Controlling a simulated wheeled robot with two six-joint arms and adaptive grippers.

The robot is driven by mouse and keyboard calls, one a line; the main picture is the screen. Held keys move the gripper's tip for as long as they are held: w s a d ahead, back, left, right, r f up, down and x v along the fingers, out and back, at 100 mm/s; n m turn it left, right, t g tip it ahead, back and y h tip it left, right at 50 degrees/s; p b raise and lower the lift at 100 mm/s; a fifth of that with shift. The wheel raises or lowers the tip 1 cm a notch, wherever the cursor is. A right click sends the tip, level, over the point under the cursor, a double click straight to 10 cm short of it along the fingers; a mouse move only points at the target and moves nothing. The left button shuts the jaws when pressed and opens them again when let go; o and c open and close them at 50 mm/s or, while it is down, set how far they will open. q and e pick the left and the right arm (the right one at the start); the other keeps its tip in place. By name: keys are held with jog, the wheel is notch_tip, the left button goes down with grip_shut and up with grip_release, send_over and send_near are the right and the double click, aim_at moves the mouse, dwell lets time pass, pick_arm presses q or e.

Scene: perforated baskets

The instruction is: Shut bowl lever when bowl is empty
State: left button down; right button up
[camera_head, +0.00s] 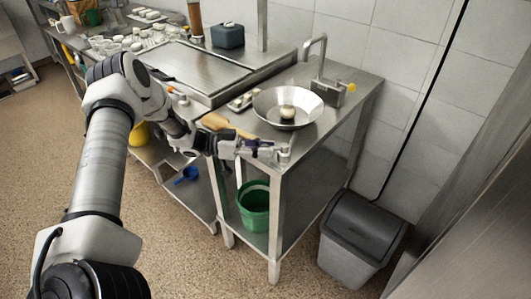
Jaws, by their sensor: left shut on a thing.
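A wide shiny metal bowl (265,104) stands on the steel table, below a curved tap (322,60). A small pale round thing (288,112) shows in the middle of the bowl; I cannot tell if it is loose or part of it. A small yellow-tipped part (351,87) sticks out beside the tap. My left gripper (273,149) is at the table's front edge, in front of the bowl and apart from it. It is shut on a small pale grey piece (284,154), which may be the lever; the jaws partly hide it. My right gripper is not in view.
The steel table (350,110) has a green bucket (254,205) on its lower shelf. A grey bin (360,240) stands at its right. A wooden-handled item (215,122) lies near my left wrist. A steel counter (185,65) with dishes stands behind my arm.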

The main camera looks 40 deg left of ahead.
pick_arm(q)
jog(key=g, duration=0.1)
jog(key=m+g+h+b, duration=0.1)
jog(key=w+m+g, duration=0.1)
jog(key=shift+a+f+b, duration=0.15)
jog(key=shift+a+b, duration=0.1)
jog(key=shift+b, duration=0.05)
jog(key=shift+w+a+m+g+h+b, duration=0.15)
jog(key=shift+m+g+h+b, duration=0.4)
jog(key=shift+g, duration=0.25)
jog(key=shift+r, duration=0.2)
jog(key=c, duration=0.9)
grip_release()
jog(key=shift+o, duration=0.2)
jog(key=v, duration=1.2)
jog(key=shift+r, duration=0.1)
